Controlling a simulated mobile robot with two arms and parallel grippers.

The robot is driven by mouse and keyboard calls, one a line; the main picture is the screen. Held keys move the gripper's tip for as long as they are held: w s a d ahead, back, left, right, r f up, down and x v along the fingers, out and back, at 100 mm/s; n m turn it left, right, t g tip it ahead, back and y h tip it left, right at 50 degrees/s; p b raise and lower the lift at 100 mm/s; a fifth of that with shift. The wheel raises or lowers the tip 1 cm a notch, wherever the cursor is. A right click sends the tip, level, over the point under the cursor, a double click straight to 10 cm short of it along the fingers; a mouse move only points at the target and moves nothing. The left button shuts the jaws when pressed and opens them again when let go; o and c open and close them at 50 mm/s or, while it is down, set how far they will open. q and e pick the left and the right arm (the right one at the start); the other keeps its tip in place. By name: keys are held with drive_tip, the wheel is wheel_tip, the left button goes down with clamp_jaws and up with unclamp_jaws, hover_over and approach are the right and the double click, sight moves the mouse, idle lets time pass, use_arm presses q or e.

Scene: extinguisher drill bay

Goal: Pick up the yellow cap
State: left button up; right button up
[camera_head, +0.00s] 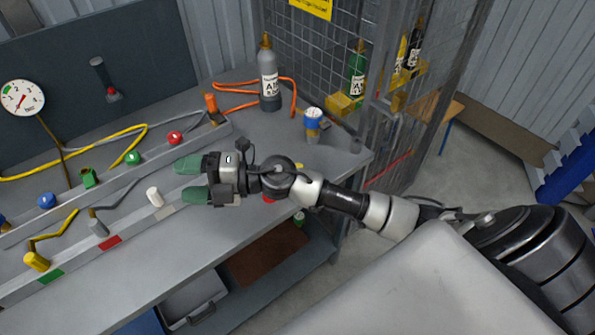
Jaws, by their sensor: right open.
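A yellow cap (37,262) lies at the lower left on the front rail of the bench, next to a bent yellow piece. My right gripper (190,180) reaches in from the right over the bench, its two green-tipped fingers apart and pointing left. It is open, with nothing between the fingers, and is well to the right of the yellow cap. A small yellow bit (299,165) shows behind my right arm, mostly hidden. My left gripper is not in view.
A white cap (154,196) and a grey cap (98,224) are on the front rail between gripper and yellow cap. Green, red and blue caps line the back rail. A grey cylinder (268,75) with an orange hose and a blue-white can (313,122) stand farther right.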

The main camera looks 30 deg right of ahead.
drive_tip(key=d+f+n+g+h, duration=0.2)
drive_tip(key=d+h, duration=0.2)
drive_tip(key=d, duration=0.1)
drive_tip(key=w+d+f+n+g+h, duration=0.1)
drive_tip(key=d+f+n+g+h, duration=0.1)
drive_tip(key=d, duration=0.4)
drive_tip(key=w+d+f+n+g+h, duration=0.1)
drive_tip(key=d+f+n+g+h, duration=0.1)
drive_tip(key=d+h, duration=0.4)
drive_tip(key=shift+w+f+g, duration=0.25)
drive_tip(key=shift+f+g, duration=0.4)
drive_tip(key=shift+g, duration=0.35)
drive_tip(key=d+h, duration=0.1)
drive_tip(key=d, duration=0.2)
drive_tip(key=d+r+h, duration=0.1)
drive_tip(key=d+h, duration=0.2)
drive_tip(key=d, duration=0.2)
drive_tip(key=shift+w+d+r+m+g, duration=0.15)
drive_tip(key=shift+d+r+m+g, duration=0.15)
drive_tip(key=shift+d+m+g, duration=0.1)
drive_tip(key=shift+d+f+h, duration=0.2)
drive_tip(key=shift+f+h, duration=0.1)
wheel_tip(320, 180, down, 4)
drive_tip(key=shift+f+p, duration=0.25)
drive_tip(key=shift+p, duration=0.15)
wheel_tip(320, 180, down, 5)
drive_tip(key=shift+a+r+p, duration=0.1)
drive_tip(key=shift+a+p, duration=0.05)
drive_tip(key=shift+p, duration=0.55)
drive_tip(key=shift+f, duration=0.4)
